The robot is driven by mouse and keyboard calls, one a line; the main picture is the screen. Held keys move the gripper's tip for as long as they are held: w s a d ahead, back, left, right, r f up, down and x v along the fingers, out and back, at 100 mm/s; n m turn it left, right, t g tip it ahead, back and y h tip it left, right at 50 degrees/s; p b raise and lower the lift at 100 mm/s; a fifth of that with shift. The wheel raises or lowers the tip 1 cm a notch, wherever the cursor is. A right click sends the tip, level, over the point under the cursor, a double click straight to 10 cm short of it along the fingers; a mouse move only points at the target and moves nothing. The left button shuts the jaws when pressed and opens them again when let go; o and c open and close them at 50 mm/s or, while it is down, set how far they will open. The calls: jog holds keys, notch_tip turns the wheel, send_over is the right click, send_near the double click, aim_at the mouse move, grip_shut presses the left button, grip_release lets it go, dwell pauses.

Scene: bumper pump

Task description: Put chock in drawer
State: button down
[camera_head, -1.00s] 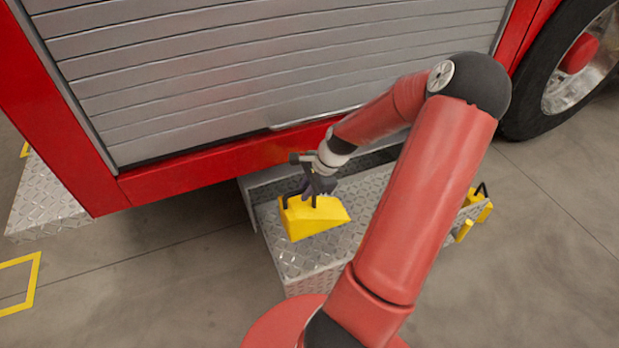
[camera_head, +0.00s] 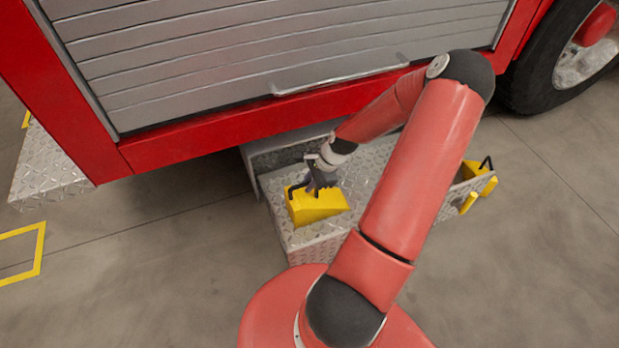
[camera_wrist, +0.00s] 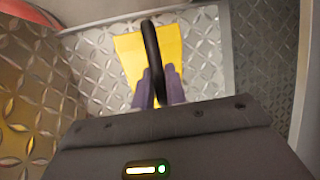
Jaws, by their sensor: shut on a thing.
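The chock (camera_head: 318,205) is a yellow wedge with a black handle. My gripper (camera_head: 316,183) is shut on that handle, with the wedge hanging below. In the wrist view my gripper's fingers (camera_wrist: 160,88) close around the black loop, with the yellow chock (camera_wrist: 172,48) beyond. The drawer (camera_head: 300,241) is a metal diamond-plate box pulled out from under the red truck. The chock is over the left part of the drawer. I cannot tell whether it touches the drawer's floor. My arm hides the middle of the drawer.
Another yellow piece with a black handle (camera_head: 477,168) sits at the drawer's right end, with yellow bars (camera_head: 468,203) at its edge. The truck's grey shutter (camera_head: 270,50) and red sill (camera_head: 220,136) rise behind. A wheel (camera_head: 555,60) stands right. Open floor lies in front.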

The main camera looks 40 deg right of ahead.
jog(key=c, duration=1.4)
grip_release()
jog(key=shift+c, duration=0.2)
jog(key=p+v, duration=0.1)
jog(key=v, duration=1.1)
jog(key=s+a+r+n+h, duration=0.1)
jog(key=s+a+r+n, duration=0.3)
jog(key=a+r+n, duration=0.2)
jog(key=s+a+r+n+t+h, duration=0.1)
jog(key=s+a+r+n, duration=0.3)
jog(key=a+r+n, duration=0.3)
jog(key=s+a+r+n+t+h, duration=0.1)
jog(key=s+a+r+n, duration=0.3)
jog(key=a+r+n, duration=0.3)
jog(key=a+r, duration=0.4)
jog(key=r, duration=0.2)
jog(key=shift+s+a+r+h, duration=0.2)
jog(key=shift+a+h, duration=0.2)
